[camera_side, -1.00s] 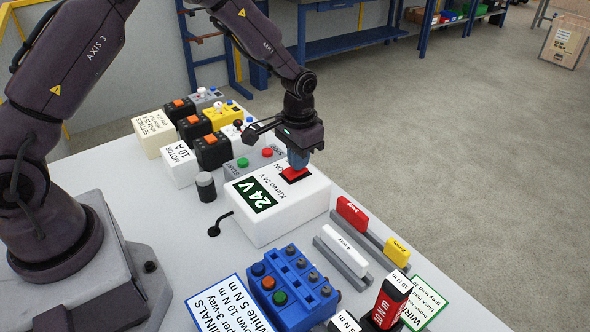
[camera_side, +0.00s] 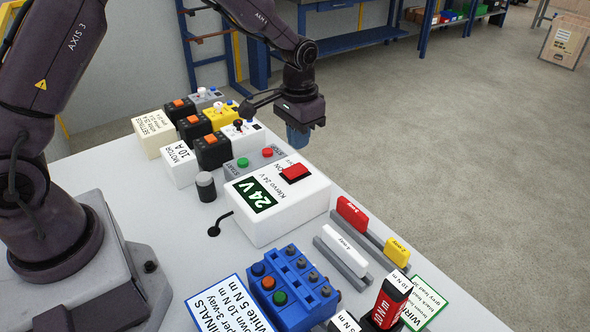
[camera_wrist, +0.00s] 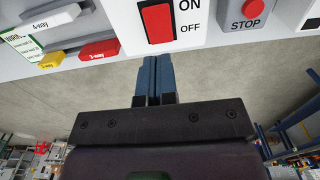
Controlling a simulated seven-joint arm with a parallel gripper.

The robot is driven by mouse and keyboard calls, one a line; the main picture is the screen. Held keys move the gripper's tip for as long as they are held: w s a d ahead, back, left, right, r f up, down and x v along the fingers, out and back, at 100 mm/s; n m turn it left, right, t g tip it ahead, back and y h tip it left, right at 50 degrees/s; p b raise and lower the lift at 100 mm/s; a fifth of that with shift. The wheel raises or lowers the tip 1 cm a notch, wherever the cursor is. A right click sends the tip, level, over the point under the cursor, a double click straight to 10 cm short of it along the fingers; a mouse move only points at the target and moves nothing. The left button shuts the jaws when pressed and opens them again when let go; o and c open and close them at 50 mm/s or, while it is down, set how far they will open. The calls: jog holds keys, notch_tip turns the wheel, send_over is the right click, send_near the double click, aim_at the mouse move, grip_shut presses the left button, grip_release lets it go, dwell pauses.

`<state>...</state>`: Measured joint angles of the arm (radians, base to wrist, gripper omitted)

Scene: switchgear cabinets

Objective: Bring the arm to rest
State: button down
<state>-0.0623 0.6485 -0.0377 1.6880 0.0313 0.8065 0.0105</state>
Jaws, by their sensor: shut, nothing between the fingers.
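My gripper (camera_side: 298,138) is shut and empty, held in the air beyond the far edge of the white power supply box (camera_side: 300,213). In the wrist view its blue fingers (camera_wrist: 154,75) are together, just short of the box. The red rocker switch (camera_side: 295,172) on top of the box is uncovered, and nothing touches it. It also shows in the wrist view (camera_wrist: 158,23), beside the words ON and OFF.
A grey START/STOP station (camera_side: 255,160), breakers and relays stand left of the box. A blue terminal block (camera_side: 292,283), red, white and yellow connectors (camera_side: 351,213) and a red 10 N m tool (camera_side: 388,305) stand nearer the camera. Open floor (camera_side: 460,150) lies right of the table.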

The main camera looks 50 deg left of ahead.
jog(key=shift+r, duration=0.7)
jog(key=shift+s+f, duration=0.15)
jog(key=shift+s, duration=0.15)
jog(key=s+r+t, duration=0.2)
jog(key=s+r, duration=0.7)
jog(key=s, duration=0.2)
jog(key=s+d+r+t, duration=0.1)
jog(key=s+r+t, duration=0.2)
jog(key=s+r, duration=0.6)
jog(key=s, duration=0.3)
jog(key=shift+s+d+r+t, duration=0.25)
jog(key=shift+s+r+t, duration=0.05)
jog(key=shift+r, duration=0.05)
